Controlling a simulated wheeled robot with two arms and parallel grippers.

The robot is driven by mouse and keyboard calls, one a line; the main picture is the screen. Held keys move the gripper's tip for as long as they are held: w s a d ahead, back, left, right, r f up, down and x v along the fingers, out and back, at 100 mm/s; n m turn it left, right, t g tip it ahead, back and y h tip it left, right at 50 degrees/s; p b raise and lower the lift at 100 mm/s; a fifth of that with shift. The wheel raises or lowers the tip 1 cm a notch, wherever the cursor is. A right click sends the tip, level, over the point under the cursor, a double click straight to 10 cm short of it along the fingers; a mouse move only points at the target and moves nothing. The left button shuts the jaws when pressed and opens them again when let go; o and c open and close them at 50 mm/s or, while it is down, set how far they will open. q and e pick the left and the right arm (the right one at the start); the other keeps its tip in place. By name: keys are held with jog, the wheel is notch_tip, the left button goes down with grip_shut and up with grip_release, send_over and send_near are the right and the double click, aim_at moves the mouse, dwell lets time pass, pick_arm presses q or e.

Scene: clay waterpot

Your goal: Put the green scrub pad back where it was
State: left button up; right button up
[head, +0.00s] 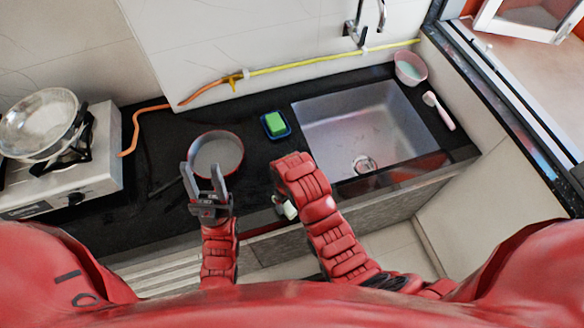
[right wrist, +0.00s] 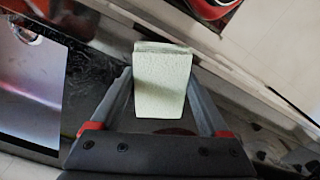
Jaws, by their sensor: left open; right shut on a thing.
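A bright green pad (head: 274,122) lies on a small blue dish (head: 287,132) on the black counter, left of the sink. My right gripper (right wrist: 160,105) is shut on a pale greenish-white block (right wrist: 162,82). In the head view the block's pale end (head: 289,209) shows below my right wrist, near the counter's front edge; the rest is hidden. I cannot tell from its colour whether the held block is a scrub pad. My left gripper (head: 203,180) is open and empty, its fingers pointing up the picture at the near side of the round pan.
The round pan (head: 216,153) sits on the counter (head: 160,210) left of the dish. A steel sink (head: 360,125) lies right of it, with a pink bowl (head: 410,68) and a white brush (head: 438,108) beyond. A stove with a glass-lidded pot (head: 40,122) stands at the left.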

jog(key=w+b, duration=0.2)
jog(key=w, duration=0.1)
jog(key=w+f+b, duration=0.1)
jog(key=w, duration=0.2)
jog(key=w+b, duration=0.2)
jog(key=w, duration=0.1)
jog(key=shift+d+f+b, duration=0.1)
jog(key=shift+f+b, duration=0.25)
jog(key=shift+f, duration=0.05)
jog(key=w, duration=0.5)
jog(key=shift+r+p, duration=0.4)
jog(key=shift+w+d+f+p, duration=0.15)
jog(key=shift+w+p, duration=0.15)
jog(key=shift+w, duration=0.25)
jog(key=shift+f+p, duration=0.35)
jog(key=shift+p, duration=0.05)
jog(key=shift+f+p, duration=0.65)
jog(key=shift+f, duration=0.6)
jog(key=shift+s+f, duration=0.1)
jog(key=shift+f, duration=0.1)
